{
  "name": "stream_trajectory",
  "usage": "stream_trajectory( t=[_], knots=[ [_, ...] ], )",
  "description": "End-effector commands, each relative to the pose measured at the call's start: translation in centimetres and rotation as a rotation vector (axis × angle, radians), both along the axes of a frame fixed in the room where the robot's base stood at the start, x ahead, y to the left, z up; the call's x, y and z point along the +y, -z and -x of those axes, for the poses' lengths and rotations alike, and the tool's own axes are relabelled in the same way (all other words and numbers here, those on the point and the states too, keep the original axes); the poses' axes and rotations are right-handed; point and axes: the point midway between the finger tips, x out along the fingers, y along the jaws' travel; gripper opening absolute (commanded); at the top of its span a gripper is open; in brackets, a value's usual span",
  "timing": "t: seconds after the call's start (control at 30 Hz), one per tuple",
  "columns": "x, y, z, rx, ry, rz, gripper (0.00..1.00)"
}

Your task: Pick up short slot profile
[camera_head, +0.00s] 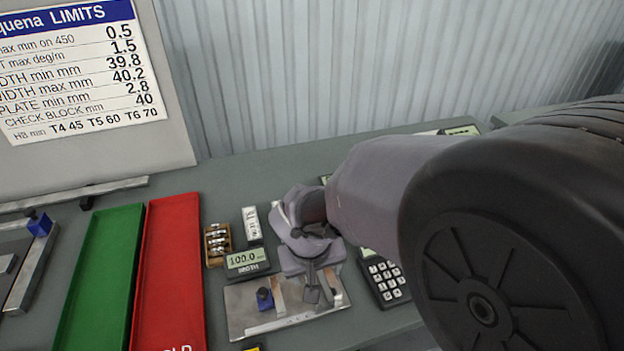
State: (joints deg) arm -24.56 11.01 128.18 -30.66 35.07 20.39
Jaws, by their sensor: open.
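My gripper (320,288) is open and points down over the right part of a flat metal plate (242,312) in front of a display reading 100.0. A small pale upright piece (279,297) stands on the plate, just left of my fingers and beside a blue block (264,299). It may be the short slot profile, but I cannot tell for certain. My wrist and fingers hide part of the plate's right side. I see nothing held between the fingers, and I cannot tell whether they touch the plate.
The 100.0 display (247,261) stands behind the plate. A wooden holder with metal cylinders (217,243) and a white labelled block (251,224) are behind it. A keypad device (387,281) is close on the right. Red (170,285) and green (100,280) trays lie left.

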Motion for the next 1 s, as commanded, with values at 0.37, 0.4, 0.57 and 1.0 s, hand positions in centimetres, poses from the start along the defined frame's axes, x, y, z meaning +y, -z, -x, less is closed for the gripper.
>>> stream_trajectory(
  t=[0.37, 0.4, 0.57, 1.0],
  knots=[
    [-0.1, 3.4, -0.9, -0.002, 0.001, -0.001, 0.62],
    [-0.1, 3.4, -0.9, -0.002, 0.001, -0.001, 0.54],
    [-0.1, 3.4, -0.9, -0.002, 0.001, -0.001, 0.23],
    [-0.1, 3.0, -0.9, -0.002, 0.002, 0.0, 0.0]
  ],
)
